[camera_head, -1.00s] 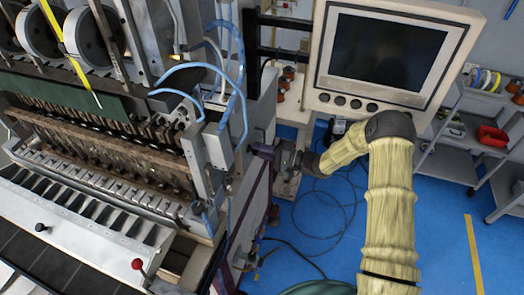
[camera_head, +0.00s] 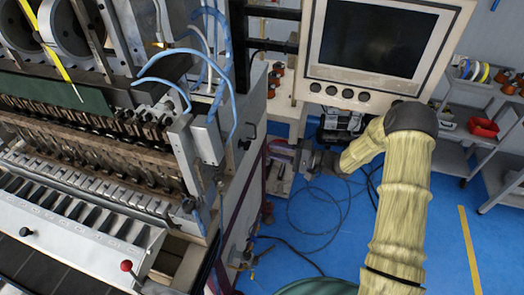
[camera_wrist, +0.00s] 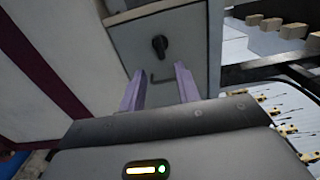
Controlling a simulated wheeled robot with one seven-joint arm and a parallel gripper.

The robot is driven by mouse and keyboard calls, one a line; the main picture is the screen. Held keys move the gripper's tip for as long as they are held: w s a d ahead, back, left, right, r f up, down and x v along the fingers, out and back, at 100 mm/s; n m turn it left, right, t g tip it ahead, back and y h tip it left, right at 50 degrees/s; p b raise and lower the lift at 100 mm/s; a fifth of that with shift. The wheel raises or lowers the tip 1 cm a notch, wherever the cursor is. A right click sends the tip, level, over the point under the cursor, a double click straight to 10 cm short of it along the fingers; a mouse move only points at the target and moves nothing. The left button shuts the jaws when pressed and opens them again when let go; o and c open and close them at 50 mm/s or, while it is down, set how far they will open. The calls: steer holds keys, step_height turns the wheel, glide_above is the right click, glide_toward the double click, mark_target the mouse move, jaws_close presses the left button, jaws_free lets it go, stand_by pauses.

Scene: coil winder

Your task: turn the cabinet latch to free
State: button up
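The cabinet latch (camera_wrist: 160,46) is a small black handle on a grey cabinet panel (camera_wrist: 190,35). In the wrist view its lever hangs roughly downward. It also shows in the head view as a dark handle (camera_head: 247,137) on the machine's right side. In the head view my gripper (camera_head: 268,150) is to the right of the panel, slightly lower than the latch.
A thin bent dark piece (camera_wrist: 160,80) shows below the latch, between the fingers. A monitor (camera_head: 375,45) hangs above my arm. Blue tubes (camera_head: 215,60) run down the machine near the latch. Cables (camera_head: 320,215) lie on the blue floor. Shelving (camera_head: 480,130) stands at the right.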

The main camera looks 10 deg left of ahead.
steer(key=s+d+b, duration=0.1)
steer(key=d+b, duration=0.1)
steer(key=d, duration=0.6)
steer(key=shift+s+d, duration=0.3)
steer(key=shift+d, duration=0.1)
